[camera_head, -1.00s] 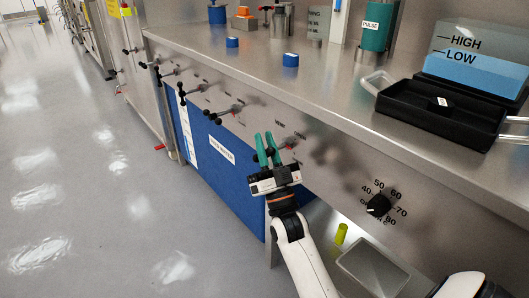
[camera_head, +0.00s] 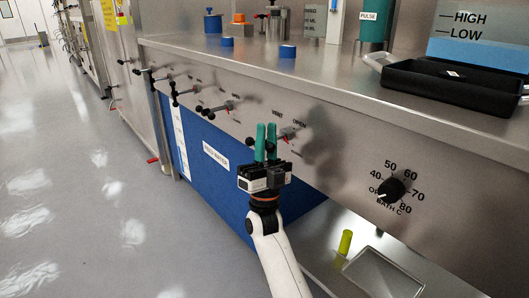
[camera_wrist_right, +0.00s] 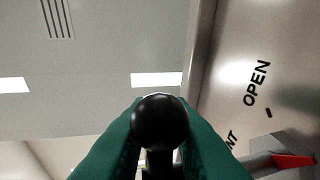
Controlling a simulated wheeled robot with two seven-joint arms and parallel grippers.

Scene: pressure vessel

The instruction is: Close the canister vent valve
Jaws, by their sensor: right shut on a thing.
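The vent valve (camera_head: 288,133) sits on the steel front panel beneath the printed words VENT and OPEN, with a small red part at its base. In the right wrist view its black ball knob (camera_wrist_right: 160,122) lies between the green fingers, and the red part (camera_wrist_right: 294,160) shows at lower right, below the word OPEN. My right gripper (camera_head: 265,132) has its green fingers pointing up, close to the panel, and is shut on the knob. The fingers hide most of the lever in the head view. My left gripper is not in view.
Several similar valve levers (camera_head: 217,108) stick out along the panel to the left. A bath dial (camera_head: 391,190) is to the right. A black tray (camera_head: 455,85) and blue caps (camera_head: 288,51) stand on the counter. A blue feed-water panel (camera_head: 207,165) is below; open floor lies left.

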